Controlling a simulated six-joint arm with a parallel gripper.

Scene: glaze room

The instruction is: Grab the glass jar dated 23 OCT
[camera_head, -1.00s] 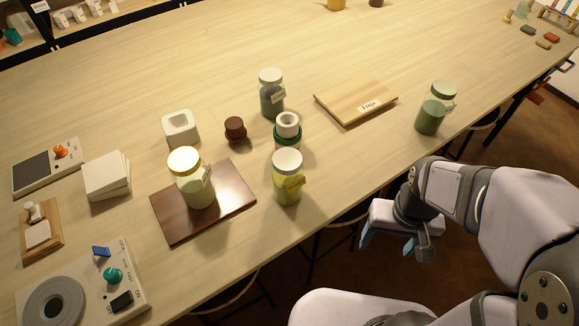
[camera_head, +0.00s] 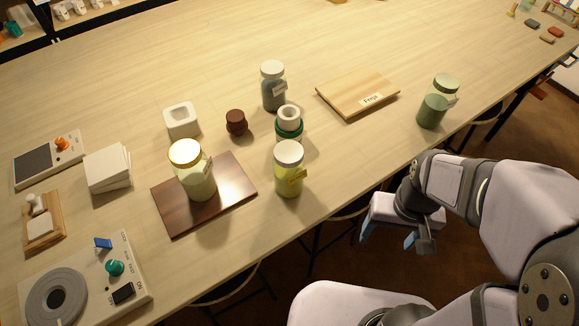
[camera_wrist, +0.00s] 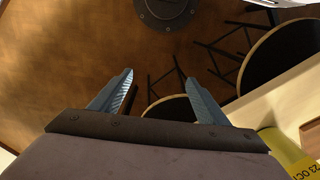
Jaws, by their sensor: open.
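A glass jar with yellow-green contents, a white lid and a yellow label (camera_head: 289,170) stands upright near the table's front edge, right of a dark red-brown board. At the lower right of the wrist view, a partly cut-off yellow label (camera_wrist: 298,160) reads "23 OCT"; it appears to be on this same jar. The label is too small to read in the head view. My gripper (camera_head: 388,238) is open and empty, off the table's front edge, to the right of and apart from the jar. Its two blue fingers stand wide apart in the wrist view (camera_wrist: 160,85).
A gold-lidded jar (camera_head: 193,172) stands on the board (camera_head: 235,190). A green jar (camera_head: 437,102) is at right, near a wooden board (camera_head: 345,90). Stools (camera_wrist: 285,60) stand below.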

